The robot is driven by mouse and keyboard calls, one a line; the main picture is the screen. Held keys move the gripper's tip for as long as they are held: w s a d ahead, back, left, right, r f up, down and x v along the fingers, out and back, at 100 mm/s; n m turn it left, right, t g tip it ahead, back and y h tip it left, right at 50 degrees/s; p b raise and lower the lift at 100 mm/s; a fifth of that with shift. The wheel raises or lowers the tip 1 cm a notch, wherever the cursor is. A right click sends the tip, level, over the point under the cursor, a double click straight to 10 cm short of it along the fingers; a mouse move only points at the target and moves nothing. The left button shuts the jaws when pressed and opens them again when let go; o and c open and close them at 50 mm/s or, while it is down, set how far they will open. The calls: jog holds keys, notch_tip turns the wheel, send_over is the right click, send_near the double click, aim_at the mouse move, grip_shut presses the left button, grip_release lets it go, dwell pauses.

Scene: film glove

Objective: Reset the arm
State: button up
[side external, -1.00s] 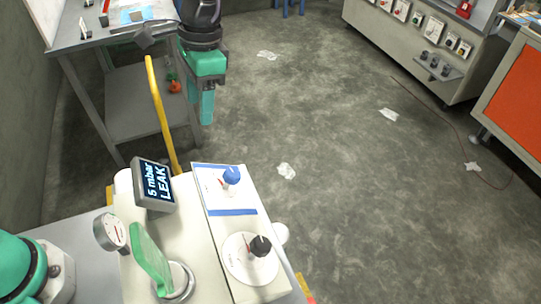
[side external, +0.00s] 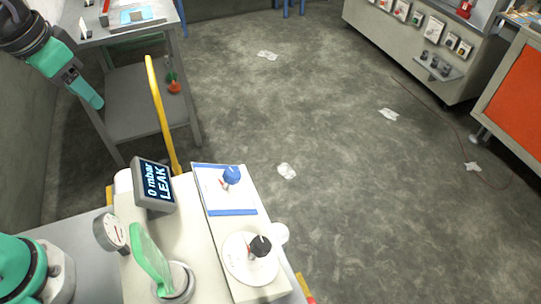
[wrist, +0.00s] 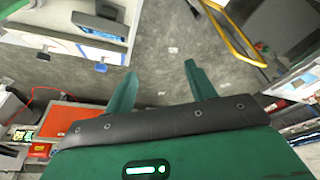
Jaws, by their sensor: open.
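My gripper (side external: 88,92) is at the upper left of the side external view, raised beside the grey side table. In the wrist view its two green fingers stand apart with nothing between them (wrist: 162,85), so it is open and empty. The display (side external: 155,186) on the cream machine reads "0 mbar LEAK". A blue knob (side external: 231,175) and a black knob (side external: 260,246) sit on the machine's top.
The grey side table (side external: 140,100) and the yellow rail (side external: 160,115) are close to the gripper. An orange-panelled cabinet (side external: 518,95) stands at the right. The floor between is open, with a few white scraps (side external: 286,171) on it.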

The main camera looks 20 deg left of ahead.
jog(key=s+a+f+n+t, duration=0.2)
jog(key=s+a, duration=0.2)
jog(key=s, duration=0.2)
jog(key=shift+a+f+y, duration=0.25)
jog(key=shift+y, duration=0.05)
jog(key=shift+w, duration=0.1)
dwell(1.7)
